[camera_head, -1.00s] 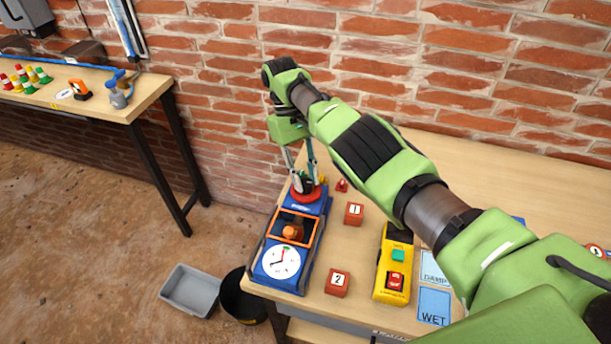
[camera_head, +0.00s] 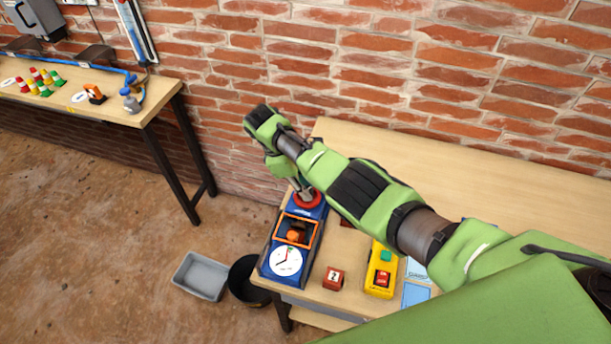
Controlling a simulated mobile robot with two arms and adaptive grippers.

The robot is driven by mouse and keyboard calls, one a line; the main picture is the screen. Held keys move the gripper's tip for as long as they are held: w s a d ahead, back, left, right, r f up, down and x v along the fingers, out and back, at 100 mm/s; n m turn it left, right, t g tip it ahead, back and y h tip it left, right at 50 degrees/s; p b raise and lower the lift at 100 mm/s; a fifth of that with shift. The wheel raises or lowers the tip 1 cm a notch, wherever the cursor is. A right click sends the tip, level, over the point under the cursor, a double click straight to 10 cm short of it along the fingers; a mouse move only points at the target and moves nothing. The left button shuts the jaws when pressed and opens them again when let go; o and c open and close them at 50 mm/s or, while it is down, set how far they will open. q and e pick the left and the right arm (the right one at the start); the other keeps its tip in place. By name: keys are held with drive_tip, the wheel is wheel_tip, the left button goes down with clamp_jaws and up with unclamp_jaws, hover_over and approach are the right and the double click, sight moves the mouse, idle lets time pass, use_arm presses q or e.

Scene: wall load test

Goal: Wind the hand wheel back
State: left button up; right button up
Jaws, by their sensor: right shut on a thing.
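The red hand wheel (camera_head: 309,200) sits at the far end of a blue test device (camera_head: 271,268) on the right-hand table. My right arm reaches in from the right, and my right gripper (camera_head: 304,193) points down onto the wheel, shut on it. The wrist and forearm hide part of the wheel and the fingers. The device has an orange frame (camera_head: 282,217) around an orange part and a white round dial (camera_head: 286,261) with a red and green mark at its near end. My left gripper is out of view.
A red block marked 2 (camera_head: 333,278) and a yellow box with green and red buttons (camera_head: 381,272) stand right of the device. A grey bin (camera_head: 201,276) and a black bucket (camera_head: 246,284) are on the floor. Another table (camera_head: 150,100) holds small coloured cones.

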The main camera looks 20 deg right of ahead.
drive_tip(key=n+p, duration=0.1)
drive_tip(key=n+t+p, duration=0.1)
drive_tip(key=shift+s+r+n+p, duration=0.1)
drive_tip(key=shift+r+n+p, duration=0.1)
drive_tip(key=shift+n+p, duration=0.15)
drive_tip(key=shift+f+n+t+p, duration=0.15)
drive_tip(key=shift+n+t+p, duration=0.45)
drive_tip(key=shift+n, duration=0.85)
drive_tip(key=o, duration=1.1)
drive_tip(key=shift+a, duration=0.1)
drive_tip(key=v, duration=1.2)
drive_tip(key=shift+s+a+f, duration=0.1)
drive_tip(key=shift+f, duration=0.05)
